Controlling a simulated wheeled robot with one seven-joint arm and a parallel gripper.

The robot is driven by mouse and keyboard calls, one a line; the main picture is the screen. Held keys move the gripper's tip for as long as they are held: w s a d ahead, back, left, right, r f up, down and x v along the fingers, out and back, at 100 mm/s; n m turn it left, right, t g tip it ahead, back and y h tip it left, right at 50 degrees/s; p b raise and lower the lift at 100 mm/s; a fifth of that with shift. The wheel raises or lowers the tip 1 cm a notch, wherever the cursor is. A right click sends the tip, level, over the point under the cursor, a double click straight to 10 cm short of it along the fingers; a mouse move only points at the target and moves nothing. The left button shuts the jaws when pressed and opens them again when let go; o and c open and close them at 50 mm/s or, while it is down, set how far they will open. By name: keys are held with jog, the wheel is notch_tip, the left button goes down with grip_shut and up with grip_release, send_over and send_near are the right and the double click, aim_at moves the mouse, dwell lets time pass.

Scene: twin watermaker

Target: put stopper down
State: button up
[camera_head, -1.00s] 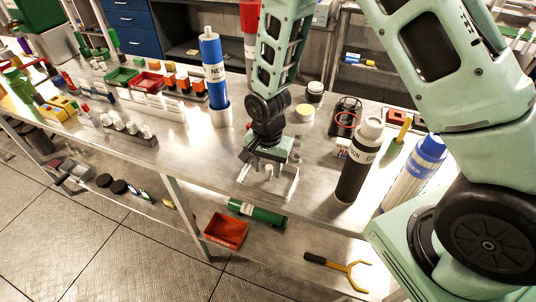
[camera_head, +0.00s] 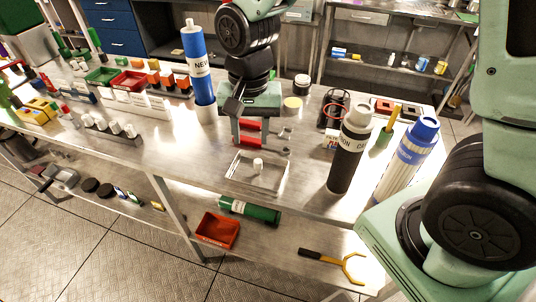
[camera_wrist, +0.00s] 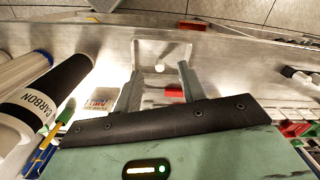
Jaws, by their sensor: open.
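The stopper (camera_head: 258,165) is a small white piece standing inside a shallow, light metal tray (camera_head: 232,175) near the table's front edge. My gripper (camera_head: 250,143) is above and just behind the tray, pointing down, with its fingers apart and clear of the stopper. In the wrist view my gripper's (camera_wrist: 160,69) two grey fingers are spread. The stopper (camera_wrist: 159,68) shows between the fingertips, with the tray (camera_wrist: 178,48) beyond. Red shows between the fingers in both views; I cannot tell what it belongs to.
A black carbon cartridge (camera_head: 347,160) and a white-and-blue cartridge (camera_head: 405,165) stand to the right. A blue cartridge (camera_head: 196,65) stands at the back left in a white cup. A row of white pieces (camera_head: 112,127) is left. The tabletop just left of the tray is clear.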

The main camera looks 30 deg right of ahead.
jog(key=s+a+r+n, duration=0.1)
jog(key=s+r+n, duration=0.1)
jog(key=s+n, duration=0.4)
jog(key=s+a+r+n, duration=0.2)
jog(key=s+n, duration=0.5)
jog(key=s, duration=0.4)
jog(key=shift+a+r, duration=0.15)
jog(key=shift+r, duration=0.4)
jog(key=shift+a, duration=0.1)
jog(key=shift+c, duration=0.4)
